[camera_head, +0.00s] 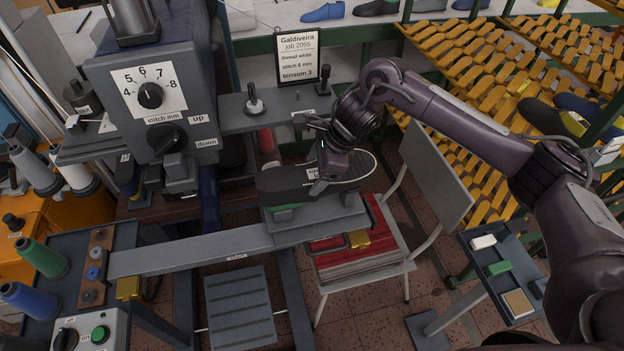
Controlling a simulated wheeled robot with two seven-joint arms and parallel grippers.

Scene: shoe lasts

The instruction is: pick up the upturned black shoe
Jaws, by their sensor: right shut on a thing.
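The upturned black shoe (283,180) is near the middle of the head view, dark sole facing up, with a small white label on it. It is over a grey block (330,217) at the end of the machine's long grey arm (190,254). I cannot tell whether it touches the block. My right gripper (318,187) comes down from above and right and is shut on the shoe near its right part. The gripper's fingertips are partly hidden against the dark shoe. My left gripper is not in view.
A stitching machine (150,60) with dials stands at left. A chair (436,172) with a red stack (345,262) on its seat is right of the block. A yellow slatted rack (470,60) is behind. A small tray (520,305) is at lower right.

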